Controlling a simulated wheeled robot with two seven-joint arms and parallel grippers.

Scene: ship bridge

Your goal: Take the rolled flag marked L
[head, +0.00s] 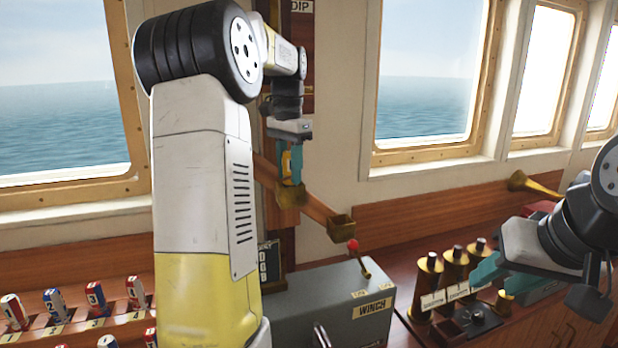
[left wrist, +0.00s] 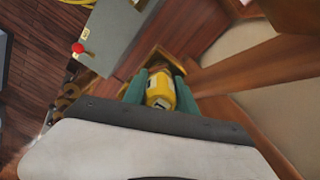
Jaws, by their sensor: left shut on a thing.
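A yellow rolled flag (left wrist: 160,91) stands between the teal fingers of my left gripper (left wrist: 158,88) in the left wrist view. The fingers are shut on it from both sides. In the head view my left gripper (head: 291,163) holds the yellow roll (head: 286,163) just over a brass cup (head: 290,195) on the wooden rail. I cannot tell if the roll's lower end is still inside the cup. Its letter is not readable. My right gripper (head: 486,270) is at the right, by the brass cylinders; its finger gap cannot be made out.
A second brass cup (head: 341,228) sits at the rail's lower end. Several numbered red, white and blue rolls (head: 95,298) stand at lower left. Brass cylinders (head: 428,275) stand right of the box.

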